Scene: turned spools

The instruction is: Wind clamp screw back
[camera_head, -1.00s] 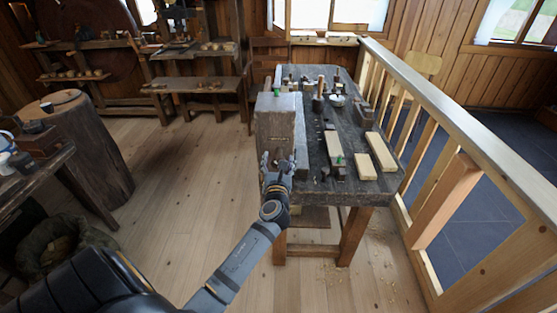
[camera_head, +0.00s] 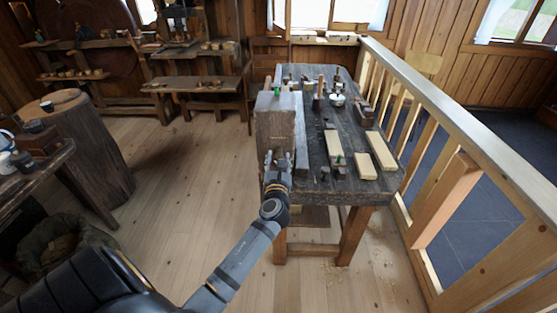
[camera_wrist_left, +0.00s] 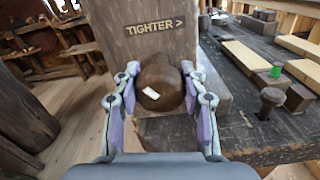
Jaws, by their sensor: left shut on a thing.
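The clamp screw's round brown wooden knob (camera_wrist_left: 160,85) is at the middle of the left wrist view, with a small white mark on its face. My left gripper (camera_wrist_left: 160,92) is shut on this knob, one finger on each side. In the head view the left gripper (camera_head: 277,163) is at the near face of the clamp's big wooden block (camera_head: 275,122). The block face reads "TIGHTER >" above the knob in the left wrist view (camera_wrist_left: 118,22). The screw's shaft behind the knob is hidden. My right gripper is not seen.
The dark workbench (camera_head: 322,190) carries pale boards (camera_head: 380,150), a mallet (camera_head: 319,88) and small dark blocks. A wooden railing (camera_head: 460,110) runs along the right. A tree-stump block (camera_head: 85,145) stands at the left. The floor left of the bench is clear.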

